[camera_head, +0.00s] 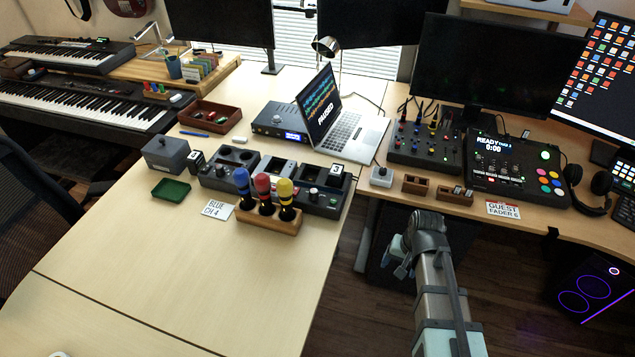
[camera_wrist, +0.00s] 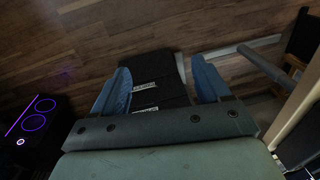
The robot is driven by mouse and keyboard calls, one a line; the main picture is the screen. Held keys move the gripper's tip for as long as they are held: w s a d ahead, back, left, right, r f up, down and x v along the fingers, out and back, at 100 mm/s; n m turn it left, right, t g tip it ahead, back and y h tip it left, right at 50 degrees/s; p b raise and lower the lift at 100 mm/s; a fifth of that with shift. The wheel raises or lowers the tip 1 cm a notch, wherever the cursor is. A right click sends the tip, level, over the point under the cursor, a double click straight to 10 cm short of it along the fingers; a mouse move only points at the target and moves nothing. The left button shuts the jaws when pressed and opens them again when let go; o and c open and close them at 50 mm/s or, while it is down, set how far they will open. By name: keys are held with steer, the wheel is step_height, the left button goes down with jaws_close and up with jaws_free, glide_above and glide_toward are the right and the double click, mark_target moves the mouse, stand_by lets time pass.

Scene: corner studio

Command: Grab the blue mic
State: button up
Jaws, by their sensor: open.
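The blue mic (camera_head: 242,183) stands upright in a wooden holder (camera_head: 270,219) on the light desk, in the head view. It is the leftmost of three; a red mic (camera_head: 262,186) and a yellow mic (camera_head: 285,191) stand to its right. My gripper (camera_head: 396,262) is off the desk's right side, over the floor, well right of the mics. In the wrist view my gripper (camera_wrist: 160,92) is open, its blue fingers apart with nothing between them. The mics do not show in the wrist view.
A card reading "BLUE CH 4" (camera_head: 217,209) lies left of the holder. Black control units (camera_head: 320,200) sit right behind the mics. A green tray (camera_head: 171,190) and grey box (camera_head: 165,155) are at left. The desk's front area (camera_head: 190,280) is clear.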

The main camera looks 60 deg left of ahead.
steer(key=s+a+r+n+y, duration=0.1)
steer(key=s+a+r+n, duration=0.1)
steer(key=s+a+r, duration=0.65)
steer(key=n+y, duration=0.2)
steer(key=n, duration=0.8)
glide_toward(244, 173)
steer(key=x, duration=0.8)
steer(key=shift+f, duration=0.25)
steer(key=shift+s+x, duration=0.15)
steer(key=shift+x, duration=1.15)
steer(key=shift+s+x, duration=0.2)
steer(key=shift+x, duration=1.15)
steer(key=shift+r, duration=0.1)
steer(key=c, duration=1.2)
